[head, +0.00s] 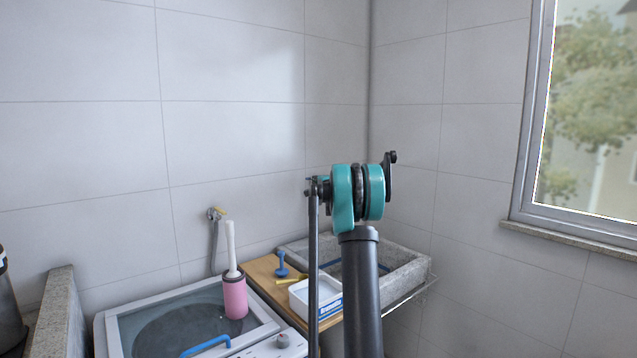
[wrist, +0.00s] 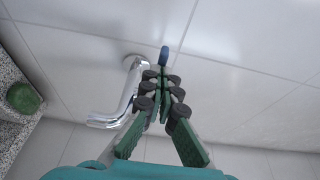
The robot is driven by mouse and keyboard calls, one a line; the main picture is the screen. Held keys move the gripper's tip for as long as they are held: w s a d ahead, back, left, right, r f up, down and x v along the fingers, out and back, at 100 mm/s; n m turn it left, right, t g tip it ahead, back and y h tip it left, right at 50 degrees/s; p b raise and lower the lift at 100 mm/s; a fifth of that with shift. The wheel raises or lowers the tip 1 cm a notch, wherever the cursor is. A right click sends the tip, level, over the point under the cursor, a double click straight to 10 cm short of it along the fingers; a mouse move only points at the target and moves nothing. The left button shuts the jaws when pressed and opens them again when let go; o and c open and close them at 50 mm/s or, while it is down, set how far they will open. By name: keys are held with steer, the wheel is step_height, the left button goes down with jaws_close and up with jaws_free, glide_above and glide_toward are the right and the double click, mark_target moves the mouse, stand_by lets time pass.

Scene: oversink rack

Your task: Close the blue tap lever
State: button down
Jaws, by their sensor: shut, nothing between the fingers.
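In the wrist view, a chrome tap (wrist: 130,92) comes out of the tiled wall, its spout bent toward the lower left. Its blue lever (wrist: 164,56) shows just past my fingertips, pointing up in the picture. My gripper (wrist: 162,82) has green fingers with dark pads, drawn together with nothing held. The fingertips overlap the area right of the tap body and below the lever. I cannot tell whether they touch the lever. In the head view, my arm hides this tap and my gripper.
A grey stone sink (head: 405,271) stands in the corner beside a wooden board (head: 262,272) with a white box (head: 300,298). A washing machine (head: 110,325) carries a pink-and-white brush (head: 235,296). Another tap (head: 214,230) with a yellow handle is on the wall. A green round object (wrist: 23,97) lies on stone.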

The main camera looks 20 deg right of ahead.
steer(key=shift+w+a, duration=0.2)
steer(key=shift+a, duration=0.1)
stand_by(0.4)
